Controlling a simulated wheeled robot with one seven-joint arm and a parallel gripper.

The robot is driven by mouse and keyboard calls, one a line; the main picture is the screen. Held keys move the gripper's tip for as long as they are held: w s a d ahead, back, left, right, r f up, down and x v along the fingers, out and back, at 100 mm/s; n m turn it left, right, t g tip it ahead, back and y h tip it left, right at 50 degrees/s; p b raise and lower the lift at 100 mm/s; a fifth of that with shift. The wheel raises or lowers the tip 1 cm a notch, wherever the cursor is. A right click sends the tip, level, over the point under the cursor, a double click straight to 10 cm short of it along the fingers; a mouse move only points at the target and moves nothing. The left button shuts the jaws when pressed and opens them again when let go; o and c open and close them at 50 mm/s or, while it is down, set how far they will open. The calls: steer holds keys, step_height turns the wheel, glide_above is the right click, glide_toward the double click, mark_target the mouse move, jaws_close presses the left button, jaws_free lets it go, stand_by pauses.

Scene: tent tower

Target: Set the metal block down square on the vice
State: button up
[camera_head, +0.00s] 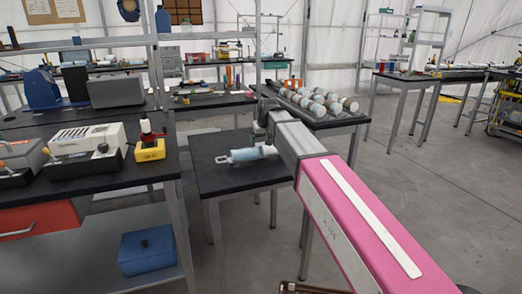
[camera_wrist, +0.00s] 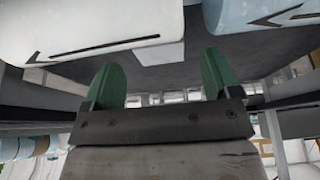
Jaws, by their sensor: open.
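My gripper (camera_head: 262,115) is at the end of my pink and grey arm in the head view, above the back of a small dark table; its fingertips are hard to make out there. In the wrist view the gripper (camera_wrist: 160,82) shows two green fingers, spread wide with nothing between them. I cannot pick out the metal block or the vice for certain. A grey block-like thing (camera_head: 117,90) stands on the left bench beside a blue machine (camera_head: 41,89), well left of my gripper. A light-blue cylinder with a metal loop (camera_head: 250,154) lies on the small table.
The wrist view shows a white rounded body (camera_wrist: 90,28) and a pale-blue one (camera_wrist: 262,14) close beyond the fingers. Several pale cylinders (camera_head: 318,104) lie on the table behind my arm. A yellow-based device (camera_head: 150,149) stands at the left bench's edge. Floor on the right (camera_head: 440,190) is clear.

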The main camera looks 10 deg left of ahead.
mark_target(261, 144)
steer(key=x, duration=0.3)
steer(key=shift+f, duration=0.1)
steer(key=c, duration=1.1)
steer(key=shift+c, duration=0.7)
